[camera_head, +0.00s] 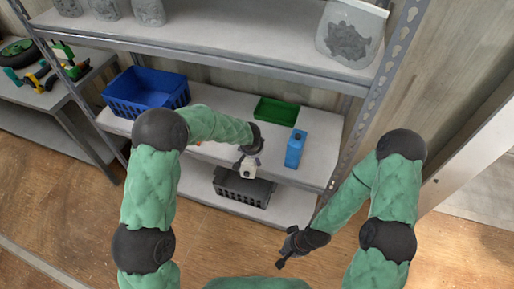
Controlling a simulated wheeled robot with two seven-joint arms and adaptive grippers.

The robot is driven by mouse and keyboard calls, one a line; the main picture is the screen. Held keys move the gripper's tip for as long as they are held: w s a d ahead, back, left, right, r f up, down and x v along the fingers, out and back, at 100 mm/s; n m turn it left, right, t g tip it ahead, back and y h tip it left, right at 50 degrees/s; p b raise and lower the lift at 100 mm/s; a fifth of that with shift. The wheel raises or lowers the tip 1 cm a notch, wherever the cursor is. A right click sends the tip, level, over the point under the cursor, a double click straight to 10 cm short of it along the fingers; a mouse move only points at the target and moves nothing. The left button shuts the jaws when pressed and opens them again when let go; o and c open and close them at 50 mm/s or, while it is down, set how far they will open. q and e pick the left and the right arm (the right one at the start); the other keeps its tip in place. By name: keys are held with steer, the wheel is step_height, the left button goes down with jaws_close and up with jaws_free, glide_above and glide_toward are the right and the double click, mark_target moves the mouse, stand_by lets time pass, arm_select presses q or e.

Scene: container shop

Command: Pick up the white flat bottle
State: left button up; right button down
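The white flat bottle (248,171) is small in the head view, at the front edge of the middle shelf. Its lower end overlaps the shelf edge and the black crate behind. My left gripper (246,159) comes over it from above, with its fingers on both sides of the bottle's upper part, and looks shut on it. The dark wrist hides part of the grip. My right gripper (284,262) hangs low over the floor, in front of the shelf and away from the bottle. Its fingers are too small and dark to tell their opening.
A green tray (277,110) lies behind. A blue crate (146,90) is on the shelf's left. A black crate (243,188) sits on the lower shelf. A metal post (380,80) rises at right.

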arm_select(q)
steer(key=s+a+b, duration=0.1)
steer(key=s+a, duration=0.1)
steer(key=s, duration=0.5)
steer(key=s+a+b, duration=0.2)
steer(key=s, duration=0.5)
steer(key=shift+s+a, duration=0.4)
steer(key=shift+r, duration=0.1)
